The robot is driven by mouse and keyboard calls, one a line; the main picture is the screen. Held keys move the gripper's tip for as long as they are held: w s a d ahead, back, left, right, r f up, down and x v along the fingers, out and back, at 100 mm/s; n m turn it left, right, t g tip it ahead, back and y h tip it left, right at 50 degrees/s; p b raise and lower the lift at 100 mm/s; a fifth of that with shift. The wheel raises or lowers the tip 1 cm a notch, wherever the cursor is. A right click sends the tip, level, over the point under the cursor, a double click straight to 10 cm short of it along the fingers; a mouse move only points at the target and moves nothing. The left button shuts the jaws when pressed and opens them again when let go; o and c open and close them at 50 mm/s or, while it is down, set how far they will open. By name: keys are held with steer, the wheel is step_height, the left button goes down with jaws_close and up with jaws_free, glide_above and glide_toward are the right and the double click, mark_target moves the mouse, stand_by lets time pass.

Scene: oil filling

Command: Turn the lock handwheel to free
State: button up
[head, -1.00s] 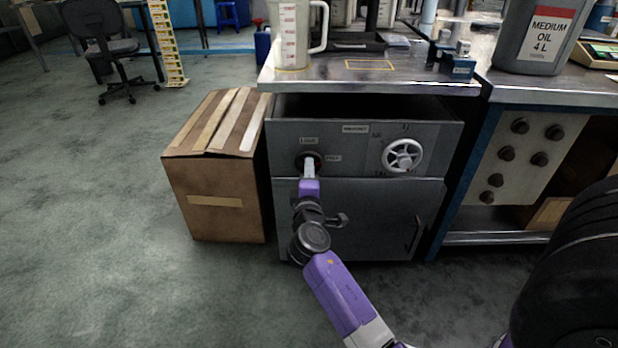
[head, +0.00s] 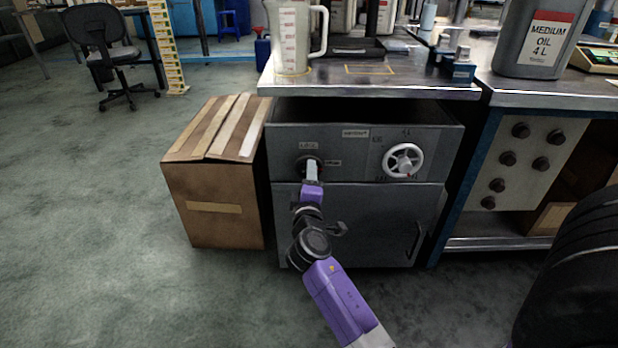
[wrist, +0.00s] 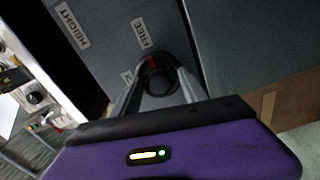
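The lock handwheel (head: 303,160) is a small dark round wheel on the upper left of the grey cabinet front, between two small labels. My gripper (head: 311,165) is at it and hides much of it in the head view. In the wrist view, the lock handwheel (wrist: 158,78) is dark with a reddish mark near its top. The two fingers of my gripper (wrist: 161,68) lie on opposite sides of its rim and appear closed on it. The FREE label (wrist: 143,33) reads at a slant there, and another label is partly hidden by a finger.
A white handwheel (head: 403,160) is to the right on the same cabinet (head: 350,225). A cardboard box (head: 225,175) stands close to its left. A steel bench top (head: 420,88) with a measuring jug (head: 291,35) overhangs it.

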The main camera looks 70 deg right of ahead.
steer(key=shift+a+r, duration=0.1)
steer(key=p+v, duration=0.1)
steer(key=v, duration=0.6)
steer(key=shift+s+a, duration=0.15)
steer(key=shift+a, duration=0.1)
stand_by(0.5)
